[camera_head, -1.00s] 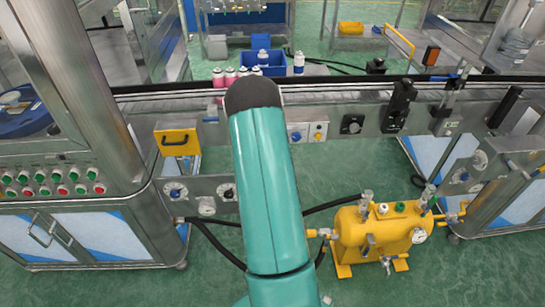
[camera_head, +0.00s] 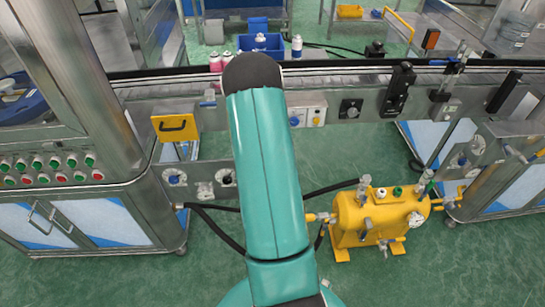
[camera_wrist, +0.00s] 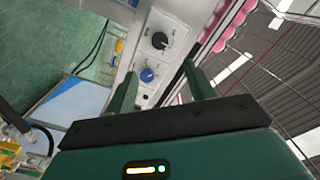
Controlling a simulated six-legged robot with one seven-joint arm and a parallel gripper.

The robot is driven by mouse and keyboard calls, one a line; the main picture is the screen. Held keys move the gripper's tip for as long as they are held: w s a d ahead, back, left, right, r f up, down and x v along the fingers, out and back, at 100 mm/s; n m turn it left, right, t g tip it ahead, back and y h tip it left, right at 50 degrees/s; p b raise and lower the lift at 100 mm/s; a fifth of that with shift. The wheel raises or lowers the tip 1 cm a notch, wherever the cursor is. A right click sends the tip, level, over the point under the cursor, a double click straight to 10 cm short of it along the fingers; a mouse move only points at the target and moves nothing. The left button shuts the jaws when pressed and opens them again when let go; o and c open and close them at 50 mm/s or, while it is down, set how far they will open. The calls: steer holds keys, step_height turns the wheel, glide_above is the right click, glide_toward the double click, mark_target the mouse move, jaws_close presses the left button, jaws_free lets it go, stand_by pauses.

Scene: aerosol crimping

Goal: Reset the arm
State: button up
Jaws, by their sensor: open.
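My gripper shows in the wrist view (camera_wrist: 163,90), with its two green fingers apart and nothing between them. Behind the fingers there is a machine panel (camera_wrist: 152,58) with a black knob and a blue knob. In the head view my teal arm rises through the middle of the picture, and my gripper is hidden there. The arm stands in front of the conveyor line (camera_head: 335,82) and covers part of it.
A yellow tank (camera_head: 378,220) with valves stands on the green floor at right. A control cabinet (camera_head: 75,170) with red and green buttons is at left.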

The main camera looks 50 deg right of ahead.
steer(key=shift+w, duration=0.1)
stand_by(0.3)
steer(key=w+a+r+n+y, duration=0.45)
steer(key=w+a+r, duration=0.3)
steer(key=w, duration=0.35)
steer(key=w+a+r+n+g+y, duration=0.1)
steer(key=w+a+r+n+y, duration=0.1)
steer(key=a+r+n+y, duration=0.45)
steer(key=s+a+r+n+g+y, duration=0.1)
steer(key=s+a+r+n, duration=0.3)
steer(key=s+a, duration=0.4)
steer(key=s+a+r+n+g+y, duration=0.1)
steer(key=s+a+r+n+g, duration=0.3)
steer(key=a, duration=1.1)
steer(key=s+r, duration=0.3)
steer(key=s, duration=0.1)
steer(key=shift+s+a+r+n+y, duration=0.15)
steer(key=shift+s+a+n+y, duration=0.15)
steer(key=shift+n, duration=0.1)
